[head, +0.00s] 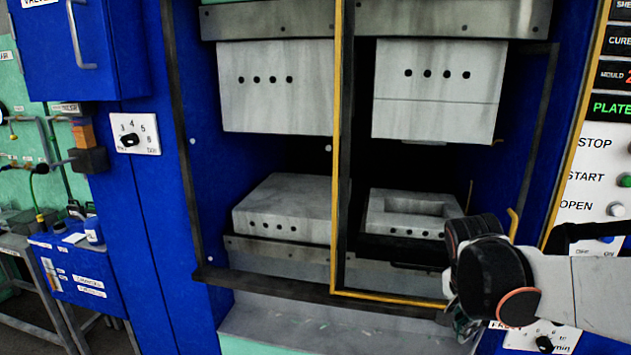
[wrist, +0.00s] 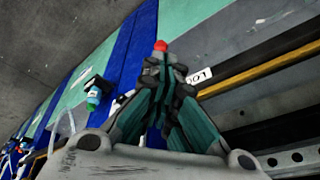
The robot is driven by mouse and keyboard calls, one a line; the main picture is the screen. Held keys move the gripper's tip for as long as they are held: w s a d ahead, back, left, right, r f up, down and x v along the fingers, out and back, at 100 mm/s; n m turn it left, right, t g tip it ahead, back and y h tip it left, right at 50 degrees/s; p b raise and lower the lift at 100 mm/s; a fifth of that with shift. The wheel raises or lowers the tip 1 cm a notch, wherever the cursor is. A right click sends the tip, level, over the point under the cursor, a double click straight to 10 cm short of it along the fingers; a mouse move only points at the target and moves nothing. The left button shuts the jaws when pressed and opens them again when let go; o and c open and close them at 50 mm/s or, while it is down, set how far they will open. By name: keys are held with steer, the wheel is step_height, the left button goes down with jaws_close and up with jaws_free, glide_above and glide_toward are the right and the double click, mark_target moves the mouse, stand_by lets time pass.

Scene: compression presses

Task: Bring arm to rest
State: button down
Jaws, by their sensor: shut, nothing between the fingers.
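My gripper (wrist: 165,78) shows in the wrist view with its teal and dark fingers drawn together, shut and empty. In the head view my arm reaches in from the right edge, with a white link and a black joint in front of the press's lower right side. Only a small teal part of the gripper (head: 464,322) shows there below the joint; the rest is hidden.
The blue press holds upper blocks (head: 437,92) and lower blocks, the right lower one (head: 412,212) hollowed. A yellow-edged guard frame (head: 337,150) stands in front. A control panel (head: 597,180) is close at right. A side bench (head: 82,272) is at left.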

steer(key=s+a+n+t+y+b, duration=0.3)
steer(key=s+a+n+t+b, duration=0.1)
steer(key=s+a+n, duration=0.6)
steer(key=shift+s+f+n+t, duration=0.4)
steer(key=shift+s+n+t, duration=0.1)
steer(key=shift+s+n, duration=1)
